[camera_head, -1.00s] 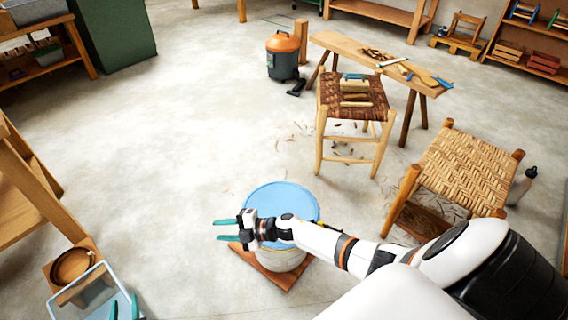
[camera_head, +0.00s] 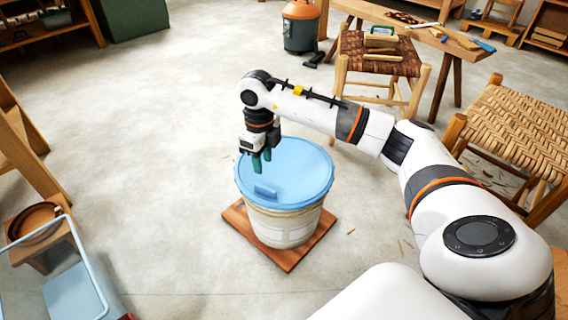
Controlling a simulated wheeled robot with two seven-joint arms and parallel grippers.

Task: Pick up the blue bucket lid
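The blue bucket lid (camera_head: 305,172) sits flat on a white bucket (camera_head: 285,228), with a small raised blue handle (camera_head: 265,191) on its near left part. My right gripper (camera_head: 262,164) points down over the left part of the lid, behind the handle. Its two teal fingers are a little apart, with nothing seen between them. Whether the fingertips touch the lid is hard to tell. My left gripper is not in view.
The bucket stands on a brown square board (camera_head: 238,219) on the concrete floor. A woven stool (camera_head: 518,125) is at the right, and another stool (camera_head: 375,58) stands behind. A blue-rimmed clear container (camera_head: 75,292) is at the lower left. Floor left of the bucket is clear.

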